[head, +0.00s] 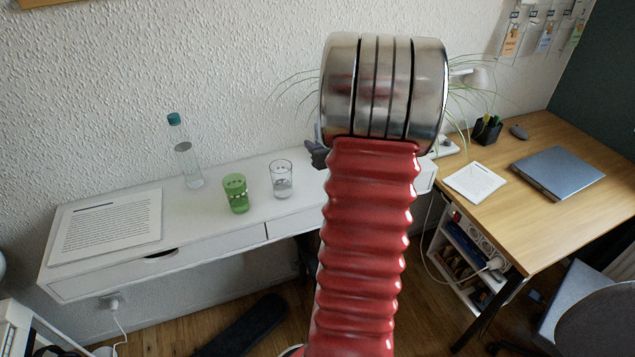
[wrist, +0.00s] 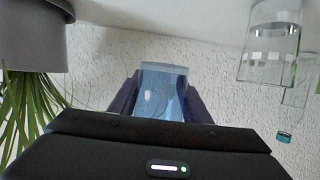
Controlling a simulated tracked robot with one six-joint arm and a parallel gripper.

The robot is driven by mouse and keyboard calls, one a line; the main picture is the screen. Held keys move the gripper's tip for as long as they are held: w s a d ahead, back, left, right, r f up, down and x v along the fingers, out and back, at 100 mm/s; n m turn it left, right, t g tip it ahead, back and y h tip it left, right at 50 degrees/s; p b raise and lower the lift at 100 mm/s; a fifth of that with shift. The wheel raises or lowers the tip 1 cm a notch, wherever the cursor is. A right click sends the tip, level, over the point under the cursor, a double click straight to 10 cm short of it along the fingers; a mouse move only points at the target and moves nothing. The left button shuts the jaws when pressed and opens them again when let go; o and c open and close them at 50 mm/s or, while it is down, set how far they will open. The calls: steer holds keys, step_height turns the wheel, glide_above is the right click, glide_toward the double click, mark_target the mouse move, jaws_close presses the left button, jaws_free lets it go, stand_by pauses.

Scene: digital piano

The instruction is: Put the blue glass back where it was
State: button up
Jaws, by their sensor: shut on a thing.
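The blue glass (wrist: 162,92) is in the middle of the wrist view, between the two dark fingers of my gripper (wrist: 160,100). My gripper is shut on it. The wrist view is upside down, so I cannot tell whether the glass touches the white shelf (head: 205,215). In the head view my red arm and its metal joint hide the blue glass and most of the gripper. A dark part just left of the arm may be a finger.
A clear glass (head: 281,180), a green glass (head: 236,194) and a bottle with a teal cap (head: 188,160) stand on the shelf, left of my arm. Printed paper (head: 108,225) lies at its left end. A potted plant (wrist: 35,40) is near the gripper. A wooden desk (head: 560,205) is right.

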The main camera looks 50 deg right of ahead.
steer(key=shift+w+a+f, duration=0.1)
steer(key=shift+w+f, duration=0.05)
steer(key=shift+f, duration=0.8)
steer(key=shift+w+a+f, duration=0.1)
steer(key=shift+f, duration=0.9)
steer(key=shift+w+a+f, duration=0.1)
steer(key=shift+w+f, duration=0.05)
steer(key=shift+f, duration=0.8)
steer(key=shift+f, duration=2.05)
steer(key=o, duration=1.2)
steer(key=shift+f, duration=0.15)
